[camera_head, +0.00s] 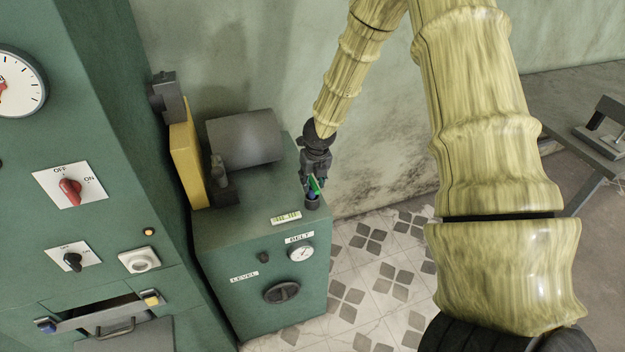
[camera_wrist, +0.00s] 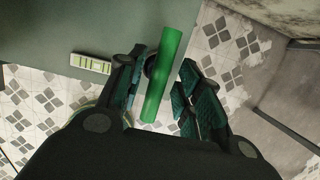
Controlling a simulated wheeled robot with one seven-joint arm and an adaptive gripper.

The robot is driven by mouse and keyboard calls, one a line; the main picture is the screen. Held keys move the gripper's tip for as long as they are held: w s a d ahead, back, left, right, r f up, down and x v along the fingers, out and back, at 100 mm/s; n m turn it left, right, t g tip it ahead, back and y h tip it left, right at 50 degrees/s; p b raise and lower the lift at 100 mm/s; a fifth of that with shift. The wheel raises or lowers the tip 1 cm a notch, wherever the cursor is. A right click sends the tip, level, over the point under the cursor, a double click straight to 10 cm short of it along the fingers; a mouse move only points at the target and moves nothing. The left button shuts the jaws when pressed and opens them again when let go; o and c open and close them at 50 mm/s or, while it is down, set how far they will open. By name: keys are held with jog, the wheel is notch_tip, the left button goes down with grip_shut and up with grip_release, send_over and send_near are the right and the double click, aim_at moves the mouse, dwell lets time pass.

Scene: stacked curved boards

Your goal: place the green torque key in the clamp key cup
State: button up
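The green torque key (camera_wrist: 167,75) is a plain green rod. In the wrist view it lies slantwise between the two fingers of my gripper (camera_wrist: 162,62), close to the right finger, with a visible gap on the left finger's side. My gripper (camera_head: 316,178) looks open around it, above the front right corner of the green cabinet. In the head view the key (camera_head: 315,186) leans at a small dark cup (camera_head: 312,202) with something blue at its mouth. Whether the key's lower end is inside the cup cannot be told. A dark round shape shows behind the key in the wrist view.
The green cabinet (camera_head: 262,236) carries a small yellowish label or level (camera_head: 286,217), a grey motor-like cylinder (camera_head: 244,139) and a yellow guard (camera_head: 186,152). A tall green panel (camera_head: 110,190) stands at the left. The wall is close behind. Tiled floor (camera_head: 376,262) lies to the right.

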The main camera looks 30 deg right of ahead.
jog(key=shift+r, duration=0.25)
jog(key=b+v, duration=0.2)
jog(key=v, duration=0.9)
jog(key=shift+r, duration=0.4)
